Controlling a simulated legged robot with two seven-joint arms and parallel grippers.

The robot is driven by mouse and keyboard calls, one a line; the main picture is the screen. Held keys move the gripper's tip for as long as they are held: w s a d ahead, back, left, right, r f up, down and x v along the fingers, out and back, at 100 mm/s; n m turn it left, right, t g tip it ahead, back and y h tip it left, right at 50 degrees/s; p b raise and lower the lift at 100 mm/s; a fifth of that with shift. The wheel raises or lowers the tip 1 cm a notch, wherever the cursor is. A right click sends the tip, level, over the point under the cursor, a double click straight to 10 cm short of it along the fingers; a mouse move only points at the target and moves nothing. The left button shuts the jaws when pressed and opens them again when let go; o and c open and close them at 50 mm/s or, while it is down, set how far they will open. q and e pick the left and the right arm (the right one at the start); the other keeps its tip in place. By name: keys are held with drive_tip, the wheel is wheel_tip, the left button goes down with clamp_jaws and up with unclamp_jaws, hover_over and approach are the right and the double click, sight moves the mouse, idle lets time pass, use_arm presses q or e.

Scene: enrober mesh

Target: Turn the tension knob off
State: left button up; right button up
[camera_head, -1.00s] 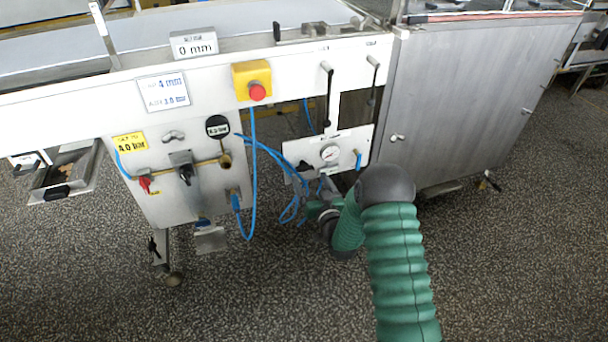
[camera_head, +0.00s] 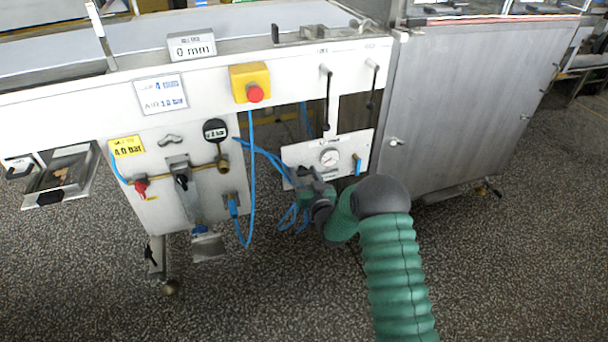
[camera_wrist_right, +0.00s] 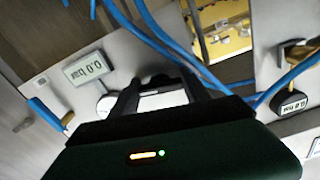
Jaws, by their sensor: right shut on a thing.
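The tension panel (camera_head: 293,150) is a small white plate with a round gauge (camera_head: 329,157), low under the machine's front beam. My right gripper (camera_head: 306,176) is at the lower left of this panel, shut on a dark knob. In the head view the gripper mostly hides the knob. In the right wrist view, the fingers (camera_wrist_right: 163,88) stand either side of the dark knob, which is partly hidden and hard to make out. A label reading 0.0 bar (camera_wrist_right: 88,68) is beside them. My left gripper is not in view.
Blue hoses (camera_head: 262,150) hang close left of my right gripper. A red stop button (camera_head: 255,93) is above. Floor (camera_head: 480,270) is open.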

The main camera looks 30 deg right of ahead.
drive_tip(key=shift+c, duration=1)
